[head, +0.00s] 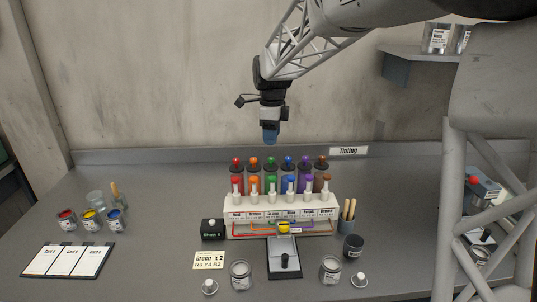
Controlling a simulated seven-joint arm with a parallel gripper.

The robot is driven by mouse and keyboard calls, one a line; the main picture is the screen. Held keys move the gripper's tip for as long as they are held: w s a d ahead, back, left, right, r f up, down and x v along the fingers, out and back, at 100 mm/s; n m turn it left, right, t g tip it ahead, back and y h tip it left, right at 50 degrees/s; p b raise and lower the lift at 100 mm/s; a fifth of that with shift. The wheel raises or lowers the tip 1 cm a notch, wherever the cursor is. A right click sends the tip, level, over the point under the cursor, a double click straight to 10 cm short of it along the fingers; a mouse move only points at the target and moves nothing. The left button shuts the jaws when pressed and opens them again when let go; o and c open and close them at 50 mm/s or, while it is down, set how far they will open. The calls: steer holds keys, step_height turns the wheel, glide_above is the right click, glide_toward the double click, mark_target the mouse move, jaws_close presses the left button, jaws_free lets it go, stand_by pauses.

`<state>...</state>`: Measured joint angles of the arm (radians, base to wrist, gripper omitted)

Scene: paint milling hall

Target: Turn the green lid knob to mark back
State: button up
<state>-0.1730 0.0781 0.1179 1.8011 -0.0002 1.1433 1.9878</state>
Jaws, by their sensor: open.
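The green lid knob (270,161) tops a dark canister in the back row of the tinting rack, third from the left. Its marks and pointing direction are too small to read. A second green piece (270,183) stands in front of it on the white rack (285,201). My gripper (270,140) hangs pointing down above and behind the row, close over the green knob in the picture, apart from it and empty. It is open, though the gap between the fingers hardly shows.
Neighbouring canisters have an orange knob (253,161) and a blue knob (288,160) close by. A black box (213,229), a yellow note (208,260), a scale (284,262) and several jars stand in front. Paint cans and cards (67,261) lie left. The rear counter left of the rack is clear.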

mark_target(271, 158)
steer(key=shift+w+a, duration=0.15)
steer(key=shift+w, duration=0.1)
steer(key=shift+f, duration=0.1)
steer(key=shift+f, duration=3.85)
jaws_close()
